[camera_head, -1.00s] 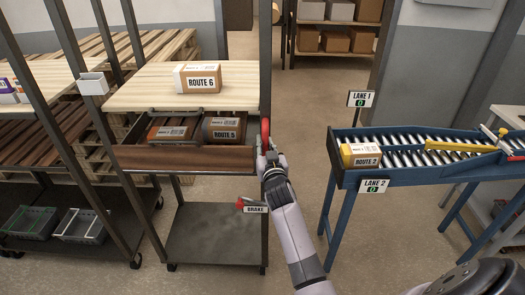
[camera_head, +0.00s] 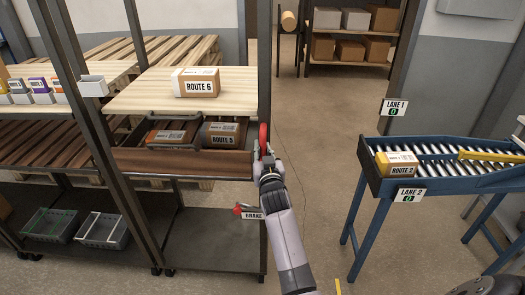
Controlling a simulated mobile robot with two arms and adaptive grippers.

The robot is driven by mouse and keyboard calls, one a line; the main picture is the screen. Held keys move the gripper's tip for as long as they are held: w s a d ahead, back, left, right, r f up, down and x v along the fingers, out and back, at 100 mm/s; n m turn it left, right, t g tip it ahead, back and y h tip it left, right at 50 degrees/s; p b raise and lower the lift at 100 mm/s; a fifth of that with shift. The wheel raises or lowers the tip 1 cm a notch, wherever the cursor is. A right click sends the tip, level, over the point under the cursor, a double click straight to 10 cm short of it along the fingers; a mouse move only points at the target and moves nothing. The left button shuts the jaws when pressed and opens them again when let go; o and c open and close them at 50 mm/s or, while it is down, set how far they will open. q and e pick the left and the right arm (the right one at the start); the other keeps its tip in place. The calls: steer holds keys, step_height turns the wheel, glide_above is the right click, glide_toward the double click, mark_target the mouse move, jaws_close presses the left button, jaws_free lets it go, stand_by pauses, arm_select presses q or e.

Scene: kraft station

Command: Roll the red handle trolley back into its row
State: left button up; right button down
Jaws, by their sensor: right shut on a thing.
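The trolley with the red handle has a pale wooden top shelf (camera_head: 130,101) and a dark lower shelf. The upright red handle (camera_head: 263,140) is on its right post. My right gripper (camera_head: 266,160) is shut on this handle. The fingers partly hide it. A red brake lever (camera_head: 238,210) with a BRAKE label (camera_head: 253,216) sits low on the trolley, left of my right arm. The ROUTE 6 box (camera_head: 198,83) lies on the top shelf. The ROUTE 5 box (camera_head: 222,135) lies in the open tray below, beside another brown box. My left gripper is not in view.
A neighbouring rack with grey baskets (camera_head: 103,231) stands close at left. Pallets (camera_head: 118,45) are behind. A blue roller conveyor (camera_head: 377,183) with the ROUTE 2 box (camera_head: 397,163) stands at right. Open floor (camera_head: 318,130) lies between the trolley and conveyor.

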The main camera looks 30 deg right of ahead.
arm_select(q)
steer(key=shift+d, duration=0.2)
arm_select(e)
steer(key=shift+a+r, duration=0.1)
steer(key=shift+a, duration=0.05)
steer(key=c, duration=1.9)
jaws_free()
steer(key=shift+o, duration=1.2)
steer(key=shift+w+a, duration=0.15)
steer(key=shift+o, duration=0.9)
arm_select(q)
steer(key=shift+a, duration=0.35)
arm_select(e)
step_height(320, 180, up, 10)
steer(key=shift+f, duration=0.1)
